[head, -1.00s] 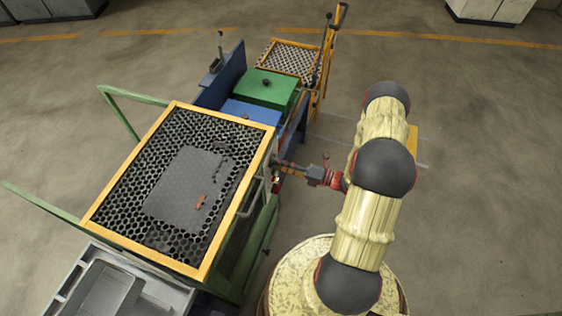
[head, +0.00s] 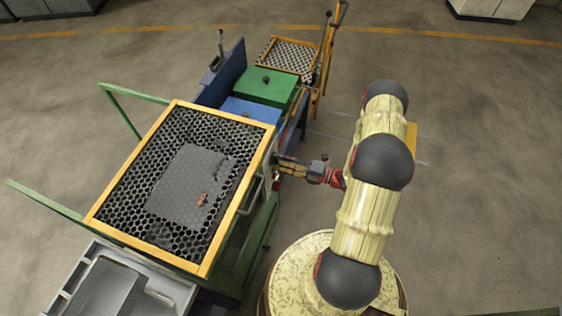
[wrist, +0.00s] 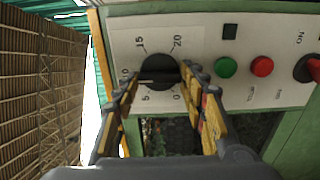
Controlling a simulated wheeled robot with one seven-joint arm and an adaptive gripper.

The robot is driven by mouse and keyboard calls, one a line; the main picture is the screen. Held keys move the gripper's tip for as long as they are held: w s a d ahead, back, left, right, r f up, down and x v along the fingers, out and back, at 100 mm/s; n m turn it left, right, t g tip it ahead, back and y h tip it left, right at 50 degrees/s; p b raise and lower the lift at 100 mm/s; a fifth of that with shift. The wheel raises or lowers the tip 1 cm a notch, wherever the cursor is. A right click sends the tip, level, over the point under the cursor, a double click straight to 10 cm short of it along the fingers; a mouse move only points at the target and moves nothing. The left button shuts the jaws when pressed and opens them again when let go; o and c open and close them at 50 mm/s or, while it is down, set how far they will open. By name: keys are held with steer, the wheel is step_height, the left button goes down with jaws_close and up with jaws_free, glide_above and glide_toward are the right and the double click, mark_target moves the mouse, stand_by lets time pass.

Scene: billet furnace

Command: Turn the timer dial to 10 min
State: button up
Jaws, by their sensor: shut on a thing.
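The black timer dial (wrist: 158,66) is on a pale control panel (wrist: 205,30), with marks 0, 5, 10, 15 and 20 around it. In the wrist view my gripper (wrist: 160,82) is shut on the dial, its yellow-padded fingers on either side of the knob. The dial's raised bar lies roughly level in the picture, with its left end near the 10 mark. The fingertips partly cover the bar, so the exact setting is hard to read. In the head view my gripper (head: 283,165) reaches the right side of the furnace bench, and the dial is hidden.
A green button (wrist: 225,67), a red button (wrist: 262,66) and a dark red-based switch (wrist: 308,68) sit right of the dial. A yellow-framed perforated table (head: 103,196) and a grey tray (head: 165,288) stand left of my arm. The floor to the right is clear.

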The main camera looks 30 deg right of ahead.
steer(key=o, duration=1.1)
steer(key=shift+c, duration=0.2)
steer(key=shift+o, duration=0.6)
steer(key=shift+s+d, duration=0.1)
steer(key=v, duration=1.1)
steer(key=shift+s+d, duration=0.25)
steer(key=shift+s, duration=0.05)
